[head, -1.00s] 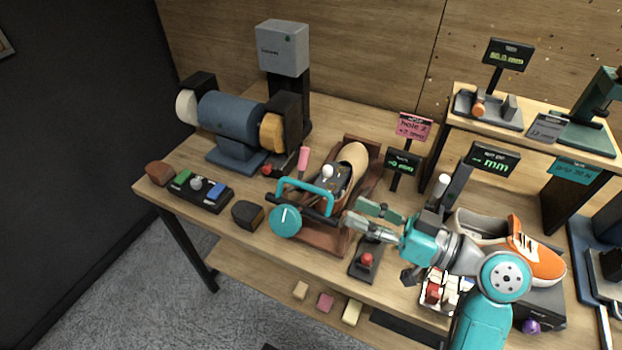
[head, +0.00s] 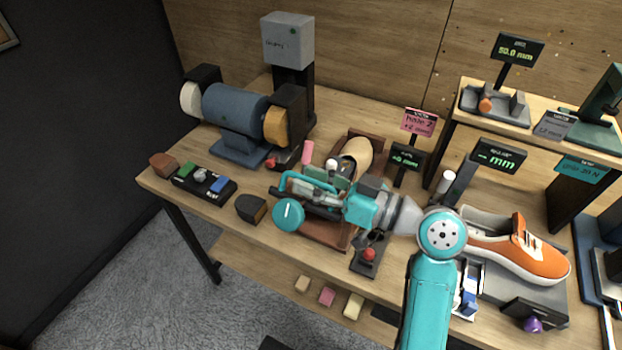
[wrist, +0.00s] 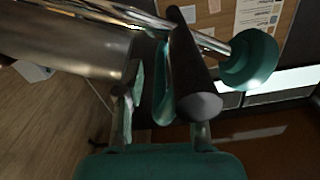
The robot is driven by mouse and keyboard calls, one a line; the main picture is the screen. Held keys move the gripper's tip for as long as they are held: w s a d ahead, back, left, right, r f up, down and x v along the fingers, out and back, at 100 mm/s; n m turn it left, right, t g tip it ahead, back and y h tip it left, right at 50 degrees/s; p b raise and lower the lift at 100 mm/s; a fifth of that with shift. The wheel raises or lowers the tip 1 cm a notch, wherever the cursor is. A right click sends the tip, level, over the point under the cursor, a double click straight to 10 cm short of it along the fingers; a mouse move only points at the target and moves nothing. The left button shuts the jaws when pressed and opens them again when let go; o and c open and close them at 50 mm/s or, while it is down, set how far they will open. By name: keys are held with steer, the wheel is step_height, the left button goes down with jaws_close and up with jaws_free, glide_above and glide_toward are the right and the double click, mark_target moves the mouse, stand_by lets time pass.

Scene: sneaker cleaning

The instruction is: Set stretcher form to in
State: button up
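The shoe stretcher stands on a brown base (head: 325,233) mid-table, with a pale wooden form (head: 357,154) at its far end. In the wrist view, a dark rod with a grey end (wrist: 186,65) crosses in front of the fingers, beside a large silver cylinder (wrist: 60,45) and a teal knob (wrist: 250,62). Contact cannot be told.
A small stand with a red knob (head: 368,254) is just right of the stretcher. A dark block (head: 250,207) lies to its left. A blue grinder (head: 235,112) stands behind left. A small display (head: 405,160) stands behind right. An orange sneaker (head: 525,245) is at right.

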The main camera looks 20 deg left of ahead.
mark_target(338, 167)
steer(key=shift+a, duration=0.25)
jaws_close()
steer(key=w+f, duration=0.2)
steer(key=w, duration=0.2)
steer(key=w+f, duration=0.3)
steer(key=w, duration=0.1)
steer(key=w+f, duration=0.3)
steer(key=w, duration=0.2)
steer(key=shift+d, duration=0.3)
jaws_free()
steer(key=shift+w+f, duration=0.1)
